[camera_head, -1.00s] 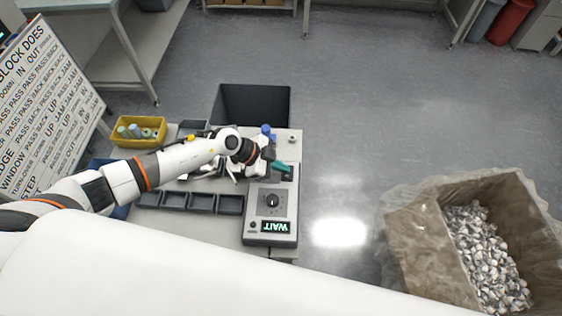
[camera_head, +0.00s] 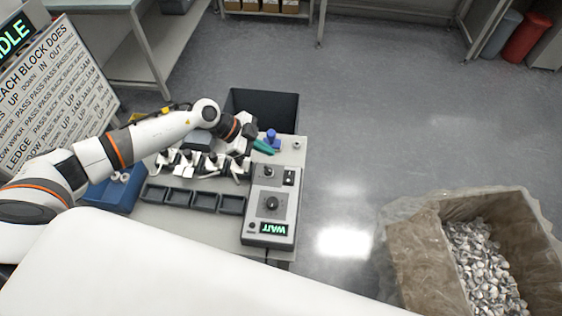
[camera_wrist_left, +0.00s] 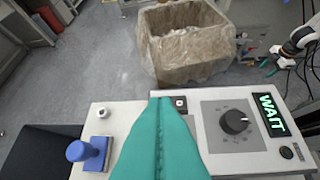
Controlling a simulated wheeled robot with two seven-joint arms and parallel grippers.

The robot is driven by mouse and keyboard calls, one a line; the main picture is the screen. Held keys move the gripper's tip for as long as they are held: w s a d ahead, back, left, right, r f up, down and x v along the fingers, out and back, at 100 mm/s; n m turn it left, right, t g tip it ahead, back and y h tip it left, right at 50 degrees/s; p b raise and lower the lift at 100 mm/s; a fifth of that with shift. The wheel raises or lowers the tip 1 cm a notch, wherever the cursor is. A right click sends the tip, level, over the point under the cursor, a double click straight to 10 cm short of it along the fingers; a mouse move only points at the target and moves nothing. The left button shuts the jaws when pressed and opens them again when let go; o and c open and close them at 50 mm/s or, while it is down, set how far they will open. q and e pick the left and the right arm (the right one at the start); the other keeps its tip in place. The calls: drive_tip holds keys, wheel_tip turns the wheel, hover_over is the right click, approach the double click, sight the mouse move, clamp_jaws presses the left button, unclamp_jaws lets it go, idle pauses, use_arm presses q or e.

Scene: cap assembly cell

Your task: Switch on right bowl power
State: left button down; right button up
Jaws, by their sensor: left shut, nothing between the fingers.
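A grey control box (camera_head: 258,207) stands at the right end of the table, with a central dial (camera_head: 272,204), a lit display reading WAIT (camera_head: 274,229), a small knob (camera_head: 268,172) and a black rocker switch (camera_head: 289,177) at its far end. Which control is the right bowl power is not readable. My left gripper (camera_head: 263,147) has its teal fingers shut and empty, just beyond the far edge of the box, apart from the switch. In the wrist view the fingers (camera_wrist_left: 160,135) partly cover the box's switch end. My right gripper (camera_wrist_left: 270,68) shows small at the upper right.
A blue-handled block (camera_wrist_left: 88,152) and a small white knob (camera_wrist_left: 103,112) are beside the left fingers. Black trays (camera_head: 192,201) and white levers (camera_head: 198,165) lie left of the box. A dark bin (camera_head: 262,105) is behind; a lined crate (camera_head: 405,250) of parts stands right.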

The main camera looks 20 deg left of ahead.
use_arm(q)
drive_tip(key=v, duration=0.3)
drive_tip(key=shift+w+a+b, duration=0.1)
drive_tip(key=shift+w+b, duration=0.15)
drive_tip(key=shift+b, duration=0.05)
use_arm(e)
drive_tip(key=shift+w+a+f, duration=0.25)
drive_tip(key=shift+a+f, duration=0.2)
drive_tip(key=shift+a, duration=0.3)
